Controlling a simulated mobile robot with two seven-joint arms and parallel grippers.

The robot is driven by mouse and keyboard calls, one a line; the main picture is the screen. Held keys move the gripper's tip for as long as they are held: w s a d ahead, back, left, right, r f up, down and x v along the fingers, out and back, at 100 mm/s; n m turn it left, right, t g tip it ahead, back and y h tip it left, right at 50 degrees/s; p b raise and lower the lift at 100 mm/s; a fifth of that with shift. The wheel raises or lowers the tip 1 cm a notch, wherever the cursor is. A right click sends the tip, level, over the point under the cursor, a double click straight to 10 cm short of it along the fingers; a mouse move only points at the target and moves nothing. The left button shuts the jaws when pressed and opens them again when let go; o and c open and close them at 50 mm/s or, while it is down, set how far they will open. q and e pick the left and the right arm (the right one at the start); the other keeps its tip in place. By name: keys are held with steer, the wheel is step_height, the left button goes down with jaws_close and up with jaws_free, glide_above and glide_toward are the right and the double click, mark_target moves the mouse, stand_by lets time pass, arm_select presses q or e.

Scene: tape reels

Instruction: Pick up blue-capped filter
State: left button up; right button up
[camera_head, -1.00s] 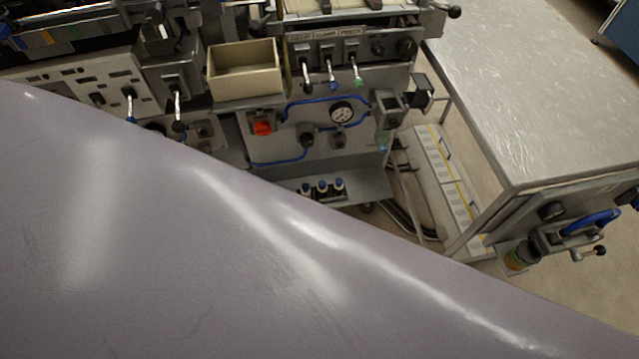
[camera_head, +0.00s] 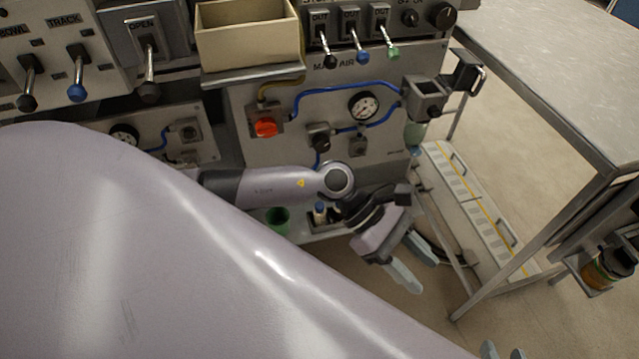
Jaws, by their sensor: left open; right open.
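A blue-capped filter (camera_head: 320,209) stands on the low shelf under the gauge panel in the head view. The blue cap and a bit of the body show; my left arm covers the rest of that row. My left gripper (camera_head: 416,268) is open and empty, to the right of the filter and lower in the picture, with its fingers pointing down and right. My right gripper (camera_head: 502,352) shows only as two fingertips at the bottom edge, apart and with nothing visible between them.
A green cup (camera_head: 277,220) stands left of the filter. Above are a panel with a gauge (camera_head: 363,105), blue hoses and a red knob (camera_head: 265,127), and an empty beige bin (camera_head: 248,38). A metal table (camera_head: 560,75) stands right. Floor between is partly open.

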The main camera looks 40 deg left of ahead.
arm_select(q)
steer(key=w+a+f+m+y+b, duration=0.4)
steer(key=a+f+m+y, duration=0.2)
steer(key=a+f, duration=0.35)
steer(key=m+t+y+b, duration=0.2)
steer(key=m+y+b, duration=0.15)
steer(key=y, duration=0.35)
glide_toward(320, 206)
steer(key=f, duration=0.3)
steer(key=w+f, duration=0.1)
steer(key=f, duration=0.1)
steer(key=shift+f, duration=0.25)
steer(key=shift+a+f, duration=0.15)
steer(key=shift+f, duration=0.2)
steer(key=f+b, duration=0.1)
steer(key=f, duration=0.2)
steer(key=f+b, duration=0.1)
steer(key=f, duration=0.1)
steer(key=shift+w+a+f, duration=0.2)
steer(key=shift+f, duration=0.2)
arm_select(e)
steer(key=w+a+f+y, duration=0.1)
steer(key=a+f+y, duration=0.1)
steer(key=a+f, duration=0.2)
steer(key=shift+a+f+y, duration=0.15)
steer(key=shift+f+y, duration=0.15)
steer(key=shift+f, duration=0.4)
